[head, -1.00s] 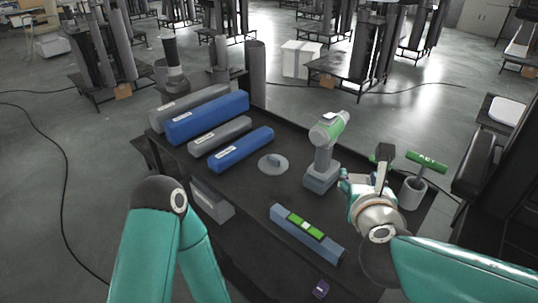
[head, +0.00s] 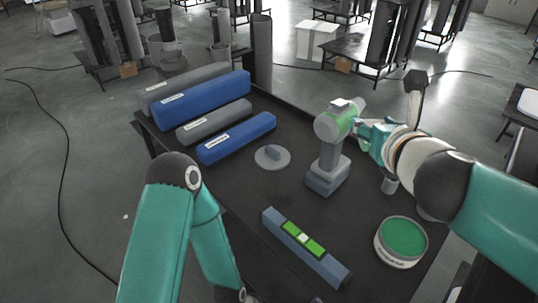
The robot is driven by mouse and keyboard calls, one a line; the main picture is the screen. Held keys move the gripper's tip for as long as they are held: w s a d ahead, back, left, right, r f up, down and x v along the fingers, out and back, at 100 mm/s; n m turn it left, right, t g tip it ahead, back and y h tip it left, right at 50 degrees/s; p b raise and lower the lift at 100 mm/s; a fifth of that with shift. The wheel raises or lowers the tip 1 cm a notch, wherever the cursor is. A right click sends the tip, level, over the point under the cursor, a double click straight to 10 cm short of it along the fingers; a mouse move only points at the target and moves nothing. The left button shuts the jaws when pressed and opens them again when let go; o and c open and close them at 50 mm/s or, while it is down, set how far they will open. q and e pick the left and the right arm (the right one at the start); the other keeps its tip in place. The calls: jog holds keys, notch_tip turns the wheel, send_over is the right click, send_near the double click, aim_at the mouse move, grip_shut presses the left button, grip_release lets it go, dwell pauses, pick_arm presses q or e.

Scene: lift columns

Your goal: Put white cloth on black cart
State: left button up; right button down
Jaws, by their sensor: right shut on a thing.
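The black cart (head: 232,178) stands in front of me, with tools on its dark top. My right gripper (head: 364,132) is at the upper right side of a grey and green drill (head: 331,158). It looks shut on the drill's upper part, but its fingertips are partly hidden. The drill is upright, its base seemingly on the cart. A white, flat thing (head: 528,103) lies on a dark table at the right edge; I cannot tell whether it is the cloth. My left arm comes in at the lower left, with its gripper out of view.
Blue and grey long boxes (head: 202,98) lie at the cart's back left. A grey disc (head: 272,157), a blue level (head: 305,248) and a green-topped tin (head: 401,243) are on the cart. A cable (head: 66,150) lies on the floor at left.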

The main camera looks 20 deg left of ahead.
jog(key=b, duration=0.3)
send_over(346, 215)
jog(key=shift+f, duration=2.15)
notch_tip(346, 215, down, 15)
jog(key=b, duration=1.2)
jog(key=shift+r, duration=0.15)
notch_tip(346, 215, down, 6)
jog(key=b, duration=0.3)
jog(key=shift+r+b, duration=0.25)
jog(key=shift+b, duration=0.15)
jog(key=shift+r, duration=0.1)
jog(key=c, duration=0.7)
grip_release()
